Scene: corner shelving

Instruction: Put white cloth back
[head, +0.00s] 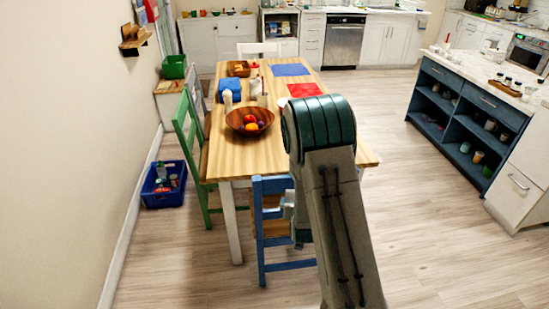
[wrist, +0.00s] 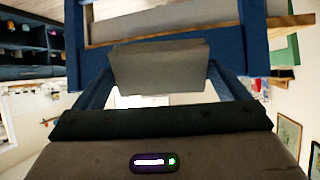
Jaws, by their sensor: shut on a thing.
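My gripper (wrist: 158,75) shows in the wrist view as a grey block beyond a dark pad. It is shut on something. A pale patch, which may be the white cloth, shows just below the grey block, but its edges are unclear. In the head view my arm hides most of the gripper. A small whitish shape shows beside my arm at the blue chair, and I cannot tell if it is cloth or gripper. The blue chair (head: 262,230) stands at the near end of the wooden table (head: 222,160); its blue frame (wrist: 225,20) is close in the wrist view.
On the table are a wooden bowl (head: 250,121) of fruit, a red mat (head: 305,90) and a blue mat (head: 290,69). A green chair (head: 187,130) and a blue crate (head: 165,185) stand left. A blue shelved island (head: 465,105) is at right. The floor between is clear.

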